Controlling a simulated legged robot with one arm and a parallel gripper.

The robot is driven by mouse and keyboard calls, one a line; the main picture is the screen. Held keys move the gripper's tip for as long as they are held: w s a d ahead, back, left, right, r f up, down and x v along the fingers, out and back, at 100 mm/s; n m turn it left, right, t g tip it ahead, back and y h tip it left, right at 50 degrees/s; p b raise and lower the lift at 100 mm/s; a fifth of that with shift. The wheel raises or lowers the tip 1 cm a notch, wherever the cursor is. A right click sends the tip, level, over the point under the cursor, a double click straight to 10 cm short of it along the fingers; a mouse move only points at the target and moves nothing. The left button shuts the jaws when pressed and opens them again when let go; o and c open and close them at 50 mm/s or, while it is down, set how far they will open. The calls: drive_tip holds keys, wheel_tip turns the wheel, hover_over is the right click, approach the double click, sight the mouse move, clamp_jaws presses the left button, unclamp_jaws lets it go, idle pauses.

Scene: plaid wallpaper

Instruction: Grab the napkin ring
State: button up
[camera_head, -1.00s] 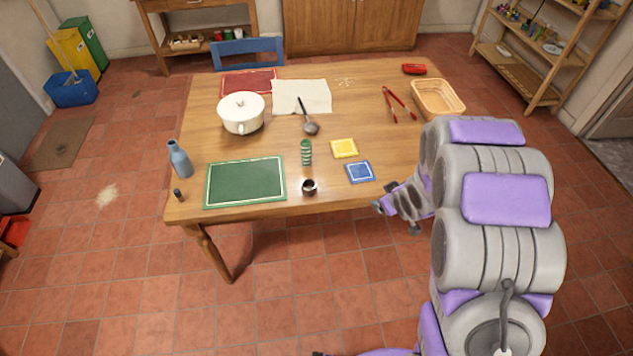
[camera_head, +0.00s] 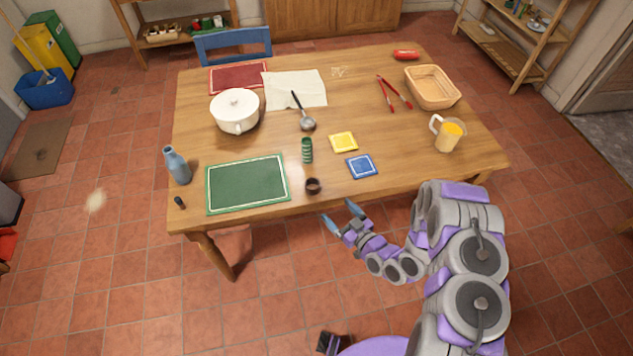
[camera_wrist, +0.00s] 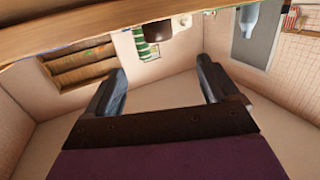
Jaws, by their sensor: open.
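The napkin ring is a small dark brown ring (camera_head: 313,186) standing near the front edge of the wooden table (camera_head: 400,165). A dark shape at the top of the wrist view (camera_wrist: 158,31) looks like the same ring. My gripper (camera_head: 340,213) is open and empty, just off the front edge, near the ring and slightly to its right. It is not touching the ring. In the wrist view its two fingers (camera_wrist: 162,72) are spread apart with nothing between them.
A green striped cylinder (camera_head: 307,150) stands behind the ring. A green mat (camera_head: 240,184) lies left, and blue (camera_head: 361,166) and yellow (camera_head: 343,142) squares lie right.

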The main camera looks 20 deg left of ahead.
drive_tip(key=b, duration=0.2)
approach(309, 179)
drive_tip(key=x, duration=0.4)
drive_tip(key=shift+a, duration=0.25)
drive_tip(key=b+x, duration=0.2)
drive_tip(key=x, duration=0.3)
drive_tip(key=shift+w+a+f, duration=0.1)
drive_tip(key=shift+w+f, duration=0.1)
drive_tip(key=c, duration=1)
drive_tip(key=shift+r, duration=0.1)
